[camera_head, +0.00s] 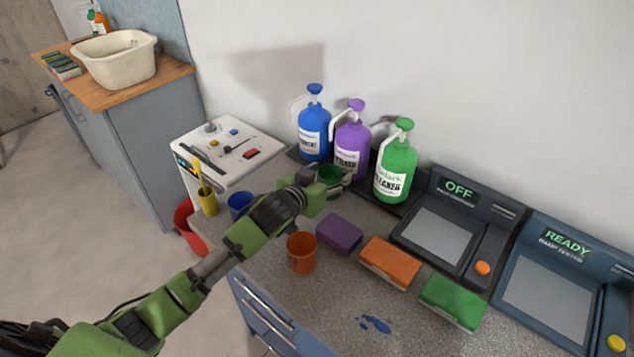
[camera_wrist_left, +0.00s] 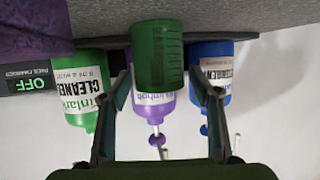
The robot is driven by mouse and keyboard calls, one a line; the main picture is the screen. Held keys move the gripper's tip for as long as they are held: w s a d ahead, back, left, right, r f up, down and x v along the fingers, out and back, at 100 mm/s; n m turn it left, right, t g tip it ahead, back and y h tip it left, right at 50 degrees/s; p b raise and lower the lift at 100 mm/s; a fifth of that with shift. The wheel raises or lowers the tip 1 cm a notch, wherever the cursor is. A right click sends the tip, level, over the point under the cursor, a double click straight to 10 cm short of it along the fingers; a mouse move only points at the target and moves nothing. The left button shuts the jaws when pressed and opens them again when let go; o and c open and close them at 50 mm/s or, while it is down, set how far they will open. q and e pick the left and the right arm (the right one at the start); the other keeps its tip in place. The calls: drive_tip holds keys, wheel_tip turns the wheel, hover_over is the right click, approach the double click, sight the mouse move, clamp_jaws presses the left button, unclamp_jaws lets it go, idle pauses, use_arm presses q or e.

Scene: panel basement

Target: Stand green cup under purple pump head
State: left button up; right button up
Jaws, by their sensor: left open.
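The green cup (camera_head: 329,174) stands in front of the purple pump bottle (camera_head: 352,146), at the end of my left arm. The purple pump head (camera_head: 357,104) has its spout pointing forward and left, above the cup's area. My left gripper (camera_head: 334,184) is open at the cup. The left wrist view is upside down. There the green cup (camera_wrist_left: 157,55) lies between the open fingers of the left gripper (camera_wrist_left: 160,80), with a gap on each side. The purple bottle (camera_wrist_left: 154,106) is directly behind the cup. My right gripper is not in view.
A blue bottle (camera_head: 314,132) and a green bottle (camera_head: 395,170) flank the purple one. An orange cup (camera_head: 301,254), a blue cup (camera_head: 239,204) and purple (camera_head: 339,234), orange (camera_head: 390,262) and green (camera_head: 452,301) sponge-like blocks occupy the counter. A blue spill (camera_head: 374,323) lies in front.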

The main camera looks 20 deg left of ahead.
use_arm(q)
drive_tip(key=v, duration=1.1)
drive_tip(key=shift+b, duration=0.35)
drive_tip(key=shift+s+r, duration=0.1)
drive_tip(key=shift+r, duration=0.05)
